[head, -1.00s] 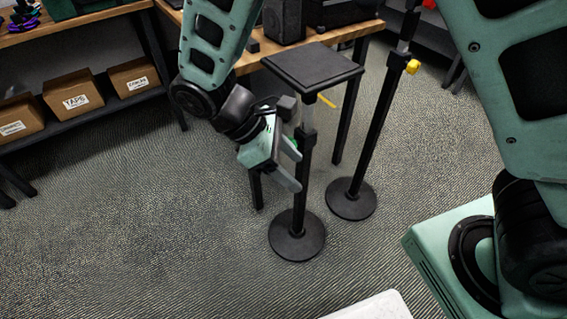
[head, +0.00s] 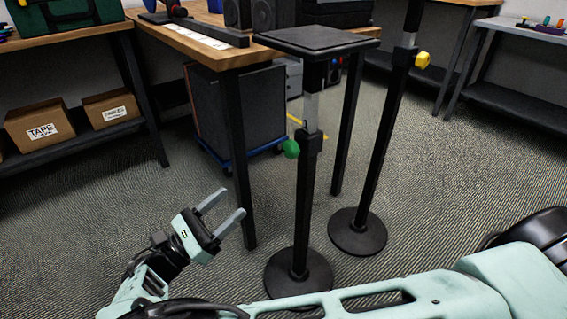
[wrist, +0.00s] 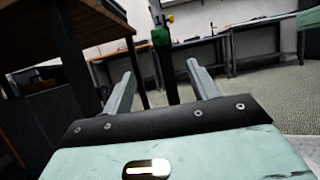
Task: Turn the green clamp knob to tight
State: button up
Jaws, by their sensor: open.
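The green clamp knob (head: 291,149) sits on the left side of the black stand (head: 304,200) that carries a flat square top (head: 316,40). My gripper (head: 226,209) is open and empty, to the left of the stand and lower than the knob, with its fingers pointing up and right. In the wrist view the green knob (wrist: 160,36) shows ahead, above and between the two open fingertips (wrist: 160,65), apart from them. The knob's tightness cannot be told.
A second stand with a yellow knob (head: 422,60) is behind at right. A wooden workbench (head: 205,45) with a black leg (head: 240,160) is close behind my gripper. A speaker-like box on a blue dolly (head: 240,165) sits under it. Floor at left is clear.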

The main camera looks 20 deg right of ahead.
aim_at(286, 154)
jog(key=b+x, duration=0.2)
jog(key=x, duration=1.5)
jog(key=shift+d+b, duration=0.1)
jog(key=shift+b, duration=0.3)
jog(key=c, duration=1)
